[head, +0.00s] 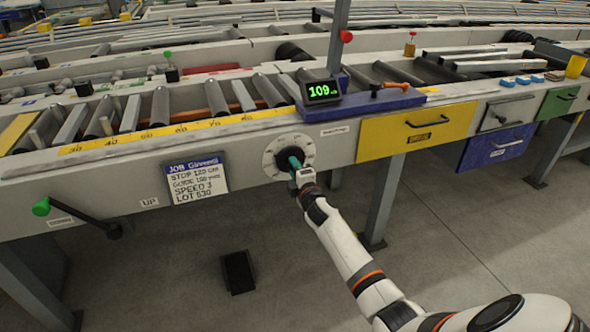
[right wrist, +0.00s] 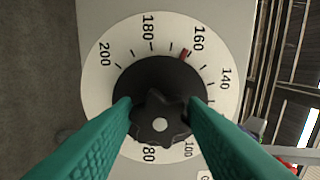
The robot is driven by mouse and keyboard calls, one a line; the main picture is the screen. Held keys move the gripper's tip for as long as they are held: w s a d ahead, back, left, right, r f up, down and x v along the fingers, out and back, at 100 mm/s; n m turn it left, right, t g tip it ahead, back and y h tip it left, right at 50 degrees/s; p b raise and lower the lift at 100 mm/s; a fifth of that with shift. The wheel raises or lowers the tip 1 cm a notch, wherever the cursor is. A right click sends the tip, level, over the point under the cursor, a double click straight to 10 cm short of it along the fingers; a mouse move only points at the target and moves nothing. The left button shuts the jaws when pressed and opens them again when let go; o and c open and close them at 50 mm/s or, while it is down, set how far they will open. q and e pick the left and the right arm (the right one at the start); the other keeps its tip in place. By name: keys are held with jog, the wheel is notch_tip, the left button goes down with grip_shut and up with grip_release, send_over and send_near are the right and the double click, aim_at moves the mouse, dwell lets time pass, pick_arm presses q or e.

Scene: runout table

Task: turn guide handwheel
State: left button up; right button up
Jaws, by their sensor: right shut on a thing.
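The guide handwheel is a black lobed knob on a round white dial (head: 271,152) on the table's front panel. In the right wrist view the knob (right wrist: 160,118) sits in the middle of the dial (right wrist: 105,75), between the two green fingers. A red mark on the dial stands close to 160, on the 180 side. My right gripper (head: 293,160) is shut on the knob, and its fingers (right wrist: 160,115) touch it on both sides. In the head view the gripper hides part of the knob. My left gripper is not in view.
A job card (head: 196,177) hangs left of the dial. A display (head: 323,92) reads 109. A green-knobbed lever (head: 75,215) is at the left. Yellow (head: 415,131) and blue (head: 497,147) drawers are at the right. A black pedal (head: 238,272) lies on the floor.

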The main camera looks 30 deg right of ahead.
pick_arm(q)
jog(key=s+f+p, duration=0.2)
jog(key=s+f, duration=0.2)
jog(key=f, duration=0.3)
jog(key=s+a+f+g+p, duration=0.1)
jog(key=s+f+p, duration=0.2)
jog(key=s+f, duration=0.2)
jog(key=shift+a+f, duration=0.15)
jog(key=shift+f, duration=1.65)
pick_arm(e)
jog(key=shift+s+d+m, duration=0.1)
jog(key=shift+d+m, duration=0.05)
jog(key=shift+m, duration=4)
jog(key=shift+d+m, duration=0.1)
jog(key=shift+m, duration=4)
jog(key=shift+s+d+m, duration=0.1)
jog(key=shift+d+m, duration=0.05)
jog(key=shift+m, duration=4)
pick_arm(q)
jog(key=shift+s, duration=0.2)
